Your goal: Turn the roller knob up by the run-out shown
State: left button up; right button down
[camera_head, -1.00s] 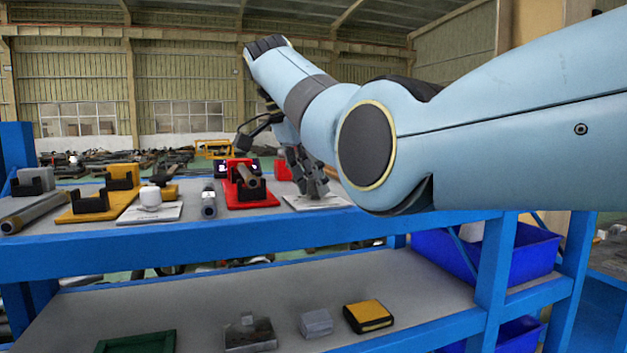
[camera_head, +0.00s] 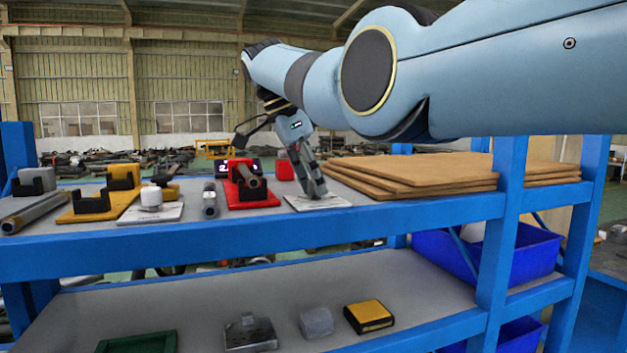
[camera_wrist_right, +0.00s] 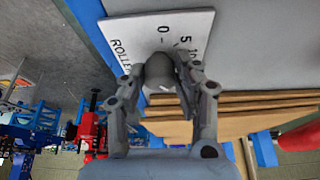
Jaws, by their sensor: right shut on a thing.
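My right gripper (camera_head: 317,192) reaches down to a white dial plate (camera_head: 333,204) at the shelf's front edge. In the right wrist view its two fingers (camera_wrist_right: 164,90) are shut on the grey, rounded roller knob (camera_wrist_right: 159,70), one on each side. The plate there (camera_wrist_right: 126,28) reads "ROLLER", cut off by the knob, with scale marks 0, 5 and 10. The knob's pointer cannot be made out. A small dark display (camera_head: 232,165) with lit characters, too small to read, stands behind the red stand (camera_head: 252,199). My left gripper is out of view.
Brown boards (camera_head: 420,172) are stacked right of my gripper.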

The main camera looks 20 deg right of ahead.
jog(key=c, duration=1)
grip_release()
jog(key=shift+d, duration=0.15)
